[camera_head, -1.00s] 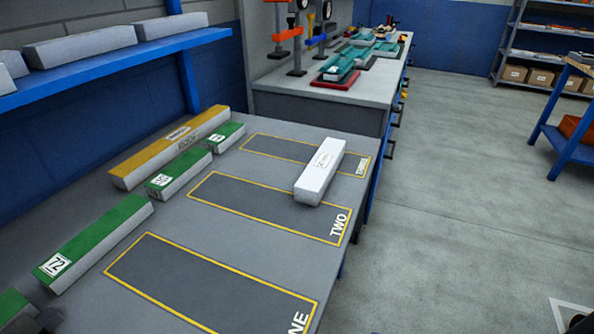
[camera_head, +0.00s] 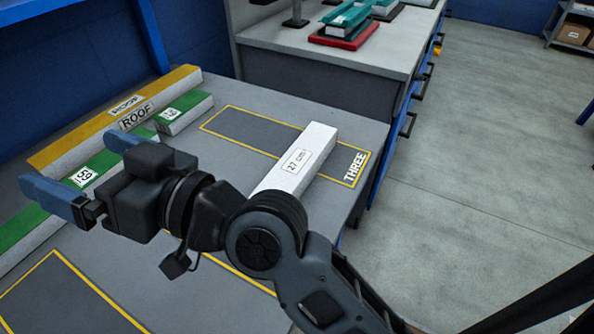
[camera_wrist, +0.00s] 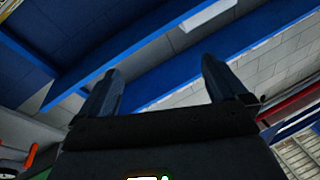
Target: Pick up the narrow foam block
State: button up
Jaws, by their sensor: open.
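A white foam block (camera_head: 301,157) with a "27 cm" label lies on the grey table. It runs across the yellow outline marked THREE (camera_head: 235,128); my arm hides its near end in the head view. My gripper (camera_head: 66,160) is open, off to the left of the block, above the green-topped blocks. Nothing shows between its fingers. In the wrist view my gripper (camera_wrist: 162,68) points up towards blue beams and the grey wall, and the white block is not in sight.
A long yellow-topped ROOF block (camera_head: 165,93) and green-topped blocks (camera_head: 184,112) line the table's left side. A grey workbench (camera_head: 330,57) with a red-based teal fixture stands behind. Open floor (camera_head: 480,150) lies to the right.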

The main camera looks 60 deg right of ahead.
jog(key=w+a+r+n+g+y+b, duration=0.1)
jog(key=w+r+n+g+y, duration=0.2)
jog(key=w+r+n+y, duration=0.4)
jog(key=n+g+h+b, duration=0.4)
jog(key=n+g+h, duration=0.8)
jog(key=g, duration=0.4)
send_over(298, 160)
notch_tip(298, 160, down, 18)
jog(key=shift+d+r, duration=0.1)
jog(key=shift+s+d+f, duration=0.15)
jog(key=shift+d+f, duration=0.05)
jog(key=shift+f, duration=0.95)
jog(key=f, duration=0.3)
jog(key=f+b, duration=0.1)
jog(key=f, duration=0.1)
jog(key=shift+w+a+f, duration=0.2)
jog(key=shift+a+f, duration=0.1)
